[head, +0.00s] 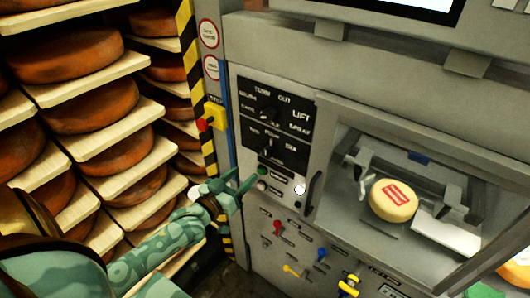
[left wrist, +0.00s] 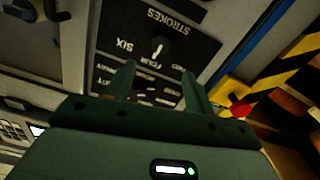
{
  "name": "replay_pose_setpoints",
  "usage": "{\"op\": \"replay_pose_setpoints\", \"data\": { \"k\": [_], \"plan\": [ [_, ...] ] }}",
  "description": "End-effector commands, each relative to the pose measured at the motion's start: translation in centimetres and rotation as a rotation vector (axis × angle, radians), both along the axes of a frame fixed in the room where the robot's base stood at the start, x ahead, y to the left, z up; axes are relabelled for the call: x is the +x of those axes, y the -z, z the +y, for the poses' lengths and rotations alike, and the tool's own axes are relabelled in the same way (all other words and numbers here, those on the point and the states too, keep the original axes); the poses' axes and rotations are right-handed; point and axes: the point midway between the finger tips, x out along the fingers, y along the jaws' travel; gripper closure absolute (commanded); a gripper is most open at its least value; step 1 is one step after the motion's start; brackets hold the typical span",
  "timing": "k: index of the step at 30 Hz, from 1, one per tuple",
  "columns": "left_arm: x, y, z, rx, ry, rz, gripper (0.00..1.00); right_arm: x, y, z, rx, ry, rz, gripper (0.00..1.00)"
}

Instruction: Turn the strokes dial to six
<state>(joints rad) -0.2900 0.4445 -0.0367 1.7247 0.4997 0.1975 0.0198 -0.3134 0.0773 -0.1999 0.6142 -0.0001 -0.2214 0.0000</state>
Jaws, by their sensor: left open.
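The strokes dial (head: 271,150) is a dark knob on the lower black panel of the grey machine, with TWO, FOUR and SIX around it. In the left wrist view the dial (left wrist: 158,46) appears upside down. Its pale pointer mark seems to line up with FOUR; SIX is beside it to the left there. My left gripper (head: 243,178) is open and empty, below and left of the dial in the head view. In the left wrist view its fingertips (left wrist: 158,72) point at the panel, apart from the dial. My right gripper is not in view.
A mode dial (head: 269,112) sits on the panel above. A yellow box with a red button (head: 203,124) is at the left edge. Colored levers (head: 321,255) are below. A cheese wheel (head: 393,200) lies in the machine bay. Shelves of cheese wheels (head: 65,55) stand left.

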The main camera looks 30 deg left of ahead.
Motion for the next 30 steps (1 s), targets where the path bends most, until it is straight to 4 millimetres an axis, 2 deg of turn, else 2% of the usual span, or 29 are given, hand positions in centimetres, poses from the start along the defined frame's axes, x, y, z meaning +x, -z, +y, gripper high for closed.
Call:
{"op": "replay_pose_setpoints", "data": {
  "k": [1,6,12,18,26,28,30],
  "plan": [
    [1.5,-0.3,-0.1,0.001,-0.001,-0.003,0.46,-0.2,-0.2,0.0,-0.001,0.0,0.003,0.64],
    [5.8,-0.2,-0.4,0.001,0.0,-0.002,0.46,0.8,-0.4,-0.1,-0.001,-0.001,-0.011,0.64],
    [9.5,-0.1,-0.8,0.001,0.0,0.0,0.46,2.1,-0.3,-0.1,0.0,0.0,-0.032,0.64],
    [11.1,0.0,-0.9,0.002,0.0,0.001,0.46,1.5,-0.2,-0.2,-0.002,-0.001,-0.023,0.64],
    [11.3,0.0,-0.9,0.002,0.0,0.002,0.46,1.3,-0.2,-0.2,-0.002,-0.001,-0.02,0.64],
    [11.3,0.0,-0.9,0.002,0.0,0.002,0.6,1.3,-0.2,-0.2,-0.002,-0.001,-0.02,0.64],
    [11.3,0.0,-0.9,0.002,0.0,0.002,0.79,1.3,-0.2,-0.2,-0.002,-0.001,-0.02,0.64]
  ]
}}
